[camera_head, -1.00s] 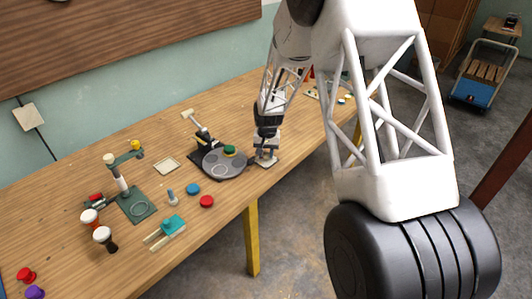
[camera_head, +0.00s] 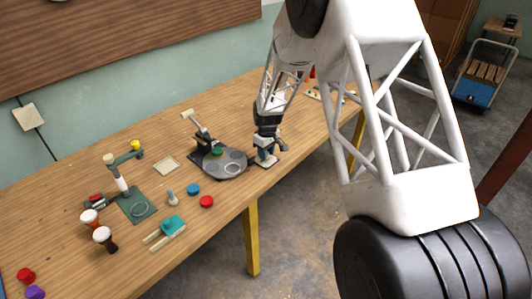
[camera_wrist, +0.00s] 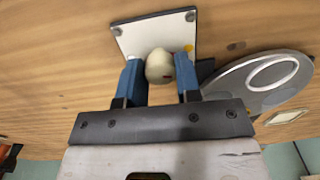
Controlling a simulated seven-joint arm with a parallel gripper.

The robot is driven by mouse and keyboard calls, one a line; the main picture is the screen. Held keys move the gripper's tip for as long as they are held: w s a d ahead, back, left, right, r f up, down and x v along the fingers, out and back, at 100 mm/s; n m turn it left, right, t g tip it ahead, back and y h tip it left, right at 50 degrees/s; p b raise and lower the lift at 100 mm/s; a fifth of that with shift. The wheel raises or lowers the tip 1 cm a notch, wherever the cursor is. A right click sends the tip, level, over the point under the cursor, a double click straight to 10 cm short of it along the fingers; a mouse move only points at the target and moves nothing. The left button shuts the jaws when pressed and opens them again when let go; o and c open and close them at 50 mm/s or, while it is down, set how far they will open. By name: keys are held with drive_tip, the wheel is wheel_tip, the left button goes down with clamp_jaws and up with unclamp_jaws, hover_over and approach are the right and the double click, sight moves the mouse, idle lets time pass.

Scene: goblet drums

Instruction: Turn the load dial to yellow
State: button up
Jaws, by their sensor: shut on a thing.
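The load dial is a cream rounded knob (camera_wrist: 159,66) on a white plate (camera_wrist: 128,42) in the wrist view. My gripper (camera_wrist: 161,82) has its blue fingers on both sides of the knob and is shut on it. A yellow dot (camera_wrist: 188,48) shows on the plate right of the knob, and a small red mark shows on the knob's right side. In the head view my gripper (camera_head: 266,153) is over the plate (camera_head: 268,163) near the table's front edge; the knob is hidden there.
A grey round turntable (camera_head: 232,169) with a green piece (camera_head: 216,152) stands just left of my gripper. Blue (camera_head: 193,188) and red (camera_head: 206,201) discs lie before it. A green stand (camera_head: 137,206) and small drums (camera_head: 104,238) are further left.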

drive_tip(key=shift+n, duration=0.9)
drive_tip(key=o, duration=0.9)
drive_tip(key=shift+r, duration=0.1)
drive_tip(key=shift+w+d+r, duration=0.1)
drive_tip(key=shift+w+r, duration=0.05)
drive_tip(key=shift+r, duration=3.65)
